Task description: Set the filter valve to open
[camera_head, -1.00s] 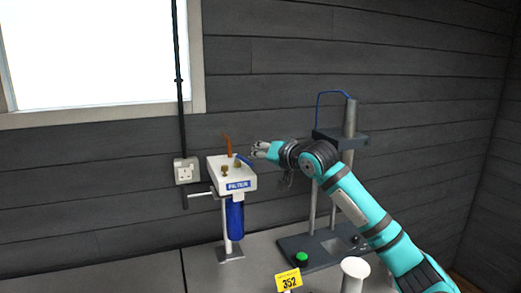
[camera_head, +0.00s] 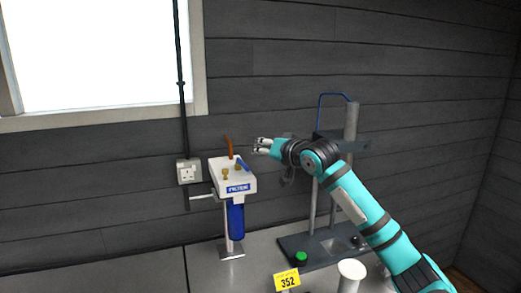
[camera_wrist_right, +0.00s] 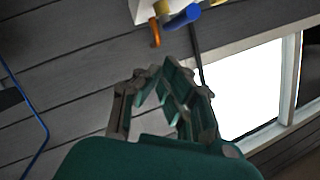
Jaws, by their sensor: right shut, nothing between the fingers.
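The filter unit is a white block (camera_head: 232,176) with a "FILTER" label, standing on a post. A blue cylinder (camera_head: 235,220) hangs below it. The filter valve's blue handle (camera_head: 243,164) sits on top of the block, beside brass fittings and an orange-brown tube (camera_head: 229,146). In the right wrist view the blue handle (camera_wrist_right: 183,17) is at the top, beyond the fingers. My right gripper (camera_head: 258,146) is shut and empty, just above and to the right of the handle; no contact shows. It also shows in the right wrist view (camera_wrist_right: 158,76). My left gripper is out of view.
A dark stand (camera_head: 318,246) with posts, a green button (camera_head: 300,258) and a blue tube is behind my right arm. A yellow "352" tag (camera_head: 287,282) and a white cylinder (camera_head: 351,273) are in front. A wall socket (camera_head: 189,171) is left of the filter.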

